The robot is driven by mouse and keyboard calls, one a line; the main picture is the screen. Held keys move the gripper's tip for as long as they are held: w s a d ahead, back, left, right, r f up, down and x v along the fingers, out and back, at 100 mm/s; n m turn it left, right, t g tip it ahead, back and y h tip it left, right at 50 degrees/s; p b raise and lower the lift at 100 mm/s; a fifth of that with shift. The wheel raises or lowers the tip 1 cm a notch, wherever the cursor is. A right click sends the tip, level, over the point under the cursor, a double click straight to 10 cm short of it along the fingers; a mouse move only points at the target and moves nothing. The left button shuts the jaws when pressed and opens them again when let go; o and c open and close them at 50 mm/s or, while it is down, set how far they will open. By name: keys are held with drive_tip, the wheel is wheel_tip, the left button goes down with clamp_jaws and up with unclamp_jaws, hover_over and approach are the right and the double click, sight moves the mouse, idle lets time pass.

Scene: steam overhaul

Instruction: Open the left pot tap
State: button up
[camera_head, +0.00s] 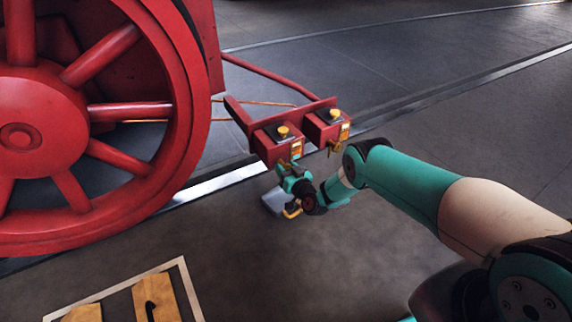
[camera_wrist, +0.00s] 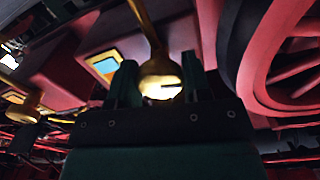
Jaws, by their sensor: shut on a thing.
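The left pot (camera_head: 268,147) is a red box with a yellow knob on its lid, near the wheel. Its brass tap is hidden behind my gripper in the head view. My gripper (camera_head: 292,168) is at the lower front of this pot. In the wrist view, the brass tap (camera_wrist: 160,68) has a stem and a round end between the two fingers of my gripper (camera_wrist: 157,82), which are shut on it. Whether the tap has turned cannot be told.
The right pot (camera_head: 321,128) stands close beside, with its own brass tap (camera_head: 335,147). A large red spoked wheel (camera_head: 100,112) is at left. A grey container (camera_head: 274,201) with a yellow handle is below my gripper. A framed tray (camera_head: 120,285) lies in the foreground.

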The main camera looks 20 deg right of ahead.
drive_tip(key=shift+n+p, duration=0.5)
drive_tip(key=shift+n, duration=0.4)
drive_tip(key=o, duration=0.9)
drive_tip(key=p+v, duration=1.2)
drive_tip(key=v, duration=0.5)
drive_tip(key=shift+s, duration=0.25)
